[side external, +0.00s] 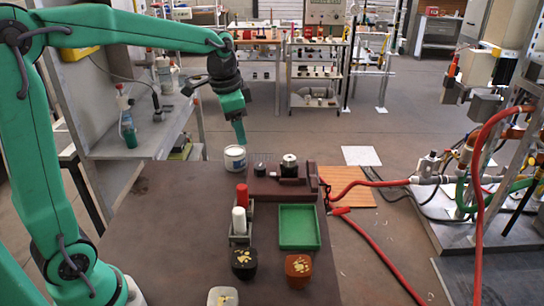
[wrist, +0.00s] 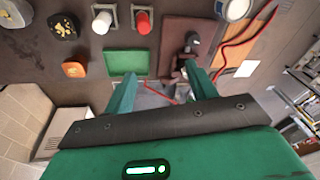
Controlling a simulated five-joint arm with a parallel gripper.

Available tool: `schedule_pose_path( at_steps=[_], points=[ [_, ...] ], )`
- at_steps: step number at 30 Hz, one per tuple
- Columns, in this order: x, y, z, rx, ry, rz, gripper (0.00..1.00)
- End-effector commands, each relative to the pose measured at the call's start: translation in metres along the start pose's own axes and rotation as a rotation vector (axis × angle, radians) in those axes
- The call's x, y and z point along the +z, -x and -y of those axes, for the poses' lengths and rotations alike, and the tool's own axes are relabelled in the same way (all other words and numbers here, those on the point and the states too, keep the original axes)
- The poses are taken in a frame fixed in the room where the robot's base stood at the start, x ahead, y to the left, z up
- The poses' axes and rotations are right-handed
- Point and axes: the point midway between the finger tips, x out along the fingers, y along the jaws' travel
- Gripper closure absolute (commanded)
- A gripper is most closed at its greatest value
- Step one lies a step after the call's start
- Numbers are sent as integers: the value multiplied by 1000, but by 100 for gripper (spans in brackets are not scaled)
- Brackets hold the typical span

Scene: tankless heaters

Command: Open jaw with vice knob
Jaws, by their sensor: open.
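The vice (side external: 290,185) is a dark reddish-brown block on the far right part of the brown table. A dark and silver round part stands on top of it. In the wrist view the vice (wrist: 185,38) is at the upper middle right, beyond my right finger. A small dark part at its right end (side external: 325,190) may be the vice knob; I cannot tell for sure. My gripper (side external: 241,141) hangs above the table's far side, left of the vice and above a white can. In the wrist view my gripper (wrist: 162,88) is open, with nothing between its two green fingers.
The white can (side external: 235,159) stands left of the vice. A green tray (side external: 299,226), red and white cylinders in a holder (side external: 239,222), and black and orange tubs (side external: 298,268) lie nearer. Red hoses (side external: 375,255) run off the right. The table's left part is clear.

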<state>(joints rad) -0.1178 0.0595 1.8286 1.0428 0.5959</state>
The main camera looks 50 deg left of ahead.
Motion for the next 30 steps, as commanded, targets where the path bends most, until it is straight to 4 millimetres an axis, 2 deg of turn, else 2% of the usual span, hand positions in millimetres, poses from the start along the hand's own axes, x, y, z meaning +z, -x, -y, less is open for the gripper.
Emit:
schedule_pose_path(
  at_steps=[9, 21, 25, 30],
  points=[
    [-31, -50, 42, 50, -137, 70, 43],
    [-52, -126, 85, 123, -302, 136, 43],
    [-54, -142, 93, 139, -337, 146, 43],
    [-56, -151, 97, 148, -358, 151, 43]
  ],
)
